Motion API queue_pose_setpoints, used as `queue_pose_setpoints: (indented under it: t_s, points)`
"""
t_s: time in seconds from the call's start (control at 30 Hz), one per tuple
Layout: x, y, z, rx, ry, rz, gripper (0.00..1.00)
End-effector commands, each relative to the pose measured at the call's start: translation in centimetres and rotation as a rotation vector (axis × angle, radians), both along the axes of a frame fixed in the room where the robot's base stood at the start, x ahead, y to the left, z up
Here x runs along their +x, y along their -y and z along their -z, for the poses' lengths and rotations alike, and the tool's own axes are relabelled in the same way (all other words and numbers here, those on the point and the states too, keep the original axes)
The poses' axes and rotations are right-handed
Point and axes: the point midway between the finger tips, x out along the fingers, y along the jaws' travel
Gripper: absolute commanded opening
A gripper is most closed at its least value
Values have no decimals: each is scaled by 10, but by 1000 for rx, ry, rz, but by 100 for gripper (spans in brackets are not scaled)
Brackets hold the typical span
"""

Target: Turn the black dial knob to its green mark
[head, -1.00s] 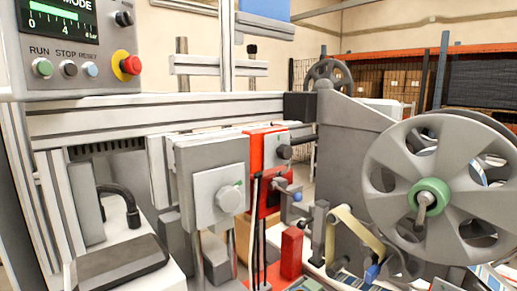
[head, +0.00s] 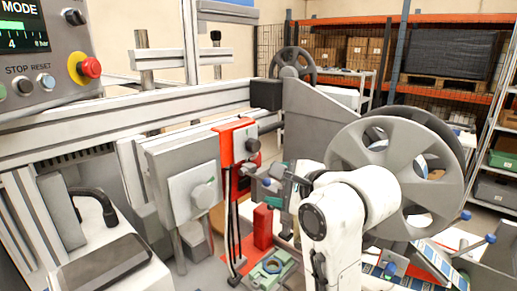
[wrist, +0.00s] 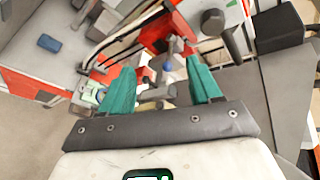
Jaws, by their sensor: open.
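A black dial knob (head: 252,145) sits on the grey front plate of a red box (head: 236,128) in the middle of the head view. In the wrist view a dark knob (wrist: 212,22) on a grey plate shows beyond the right finger.
A grey box with a larger grey knob (head: 203,196) stands left of the red box. A control panel (head: 30,62) with buttons and another black knob (head: 74,16) is at upper left. A large grey reel (head: 440,165) stands at right.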

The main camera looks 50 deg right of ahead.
Motion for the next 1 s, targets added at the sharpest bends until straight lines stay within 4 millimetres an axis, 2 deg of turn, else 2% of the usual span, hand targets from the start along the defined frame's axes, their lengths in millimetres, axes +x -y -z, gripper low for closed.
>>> queue_pose_setpoints:
  t_s: [0.03, 0.1, 0.23, 0.43, 0.8, 1.0]
  points:
    - [-1, 6, -29, 50, 60, 35, 63]
    - [-2, 11, -50, 112, 119, 69, 63]
    - [-3, 15, -70, 176, 178, 100, 63]
    - [12, 20, -67, 190, 183, 105, 63]
    - [72, 36, -50, 188, 179, 106, 63]
    - [91, 42, -45, 187, 182, 106, 63]
